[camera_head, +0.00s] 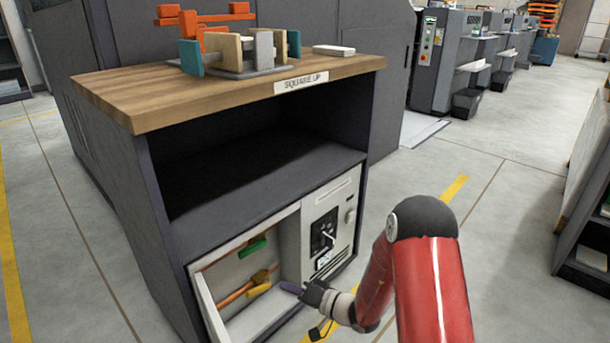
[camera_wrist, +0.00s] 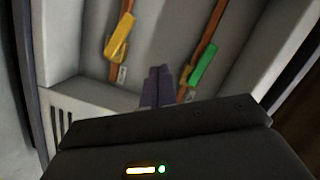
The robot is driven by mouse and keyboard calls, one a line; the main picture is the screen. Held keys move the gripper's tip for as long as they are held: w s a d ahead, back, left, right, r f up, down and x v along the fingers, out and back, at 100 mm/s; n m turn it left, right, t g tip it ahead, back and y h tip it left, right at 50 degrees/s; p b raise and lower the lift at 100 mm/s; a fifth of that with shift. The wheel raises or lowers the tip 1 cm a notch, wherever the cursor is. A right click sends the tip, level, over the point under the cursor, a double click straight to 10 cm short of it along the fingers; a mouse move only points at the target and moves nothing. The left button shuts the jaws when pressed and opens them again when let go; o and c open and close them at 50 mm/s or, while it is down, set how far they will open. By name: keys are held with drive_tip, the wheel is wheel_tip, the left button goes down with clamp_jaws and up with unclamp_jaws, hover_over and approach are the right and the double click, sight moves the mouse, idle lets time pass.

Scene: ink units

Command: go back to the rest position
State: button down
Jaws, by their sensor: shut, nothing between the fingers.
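My gripper (camera_head: 290,288) is at the low opening of the cabinet, in front of the recess that holds two pipes with handles. In the wrist view my gripper (camera_wrist: 157,75) shows its dark fingers together with nothing between them. A yellow handle (camera_head: 260,282) sits on the lower copper pipe, and it also shows in the wrist view (camera_wrist: 119,38). A green handle (camera_head: 252,247) sits on the upper pipe, and it also shows in the wrist view (camera_wrist: 204,64). The fingers appear apart from both handles.
The cabinet's wooden top (camera_head: 140,98) carries a rack of coloured blocks (camera_head: 235,52) and a white block (camera_head: 334,50). A control panel (camera_head: 325,232) with a dial is right of the recess. An open shelf is above. Clear floor (camera_head: 490,210) lies to the right.

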drive_tip(key=s+d+r+n+g+h+p, duration=0.15)
drive_tip(key=s+r+g, duration=0.25)
drive_tip(key=s+r, duration=0.45)
drive_tip(key=s+r+n+g+h+p, duration=0.1)
drive_tip(key=s+r+n+g+p, duration=0.4)
drive_tip(key=r, duration=0.7)
drive_tip(key=s+d+r+m+t+h+p, duration=0.2)
drive_tip(key=s+d+r+h, duration=0.4)
drive_tip(key=d, duration=0.3)
drive_tip(key=s+d+r+m+t+h+p, duration=0.1)
drive_tip(key=s+d+r+m+t+h, duration=0.3)
drive_tip(key=s+d+r, duration=0.4)
drive_tip(key=shift+d+m+t+h+p, duration=0.35)
drive_tip(key=shift+d+m+h, duration=0.1)
drive_tip(key=shift+d+h, duration=0.7)
drive_tip(key=shift+s+d, duration=0.1)
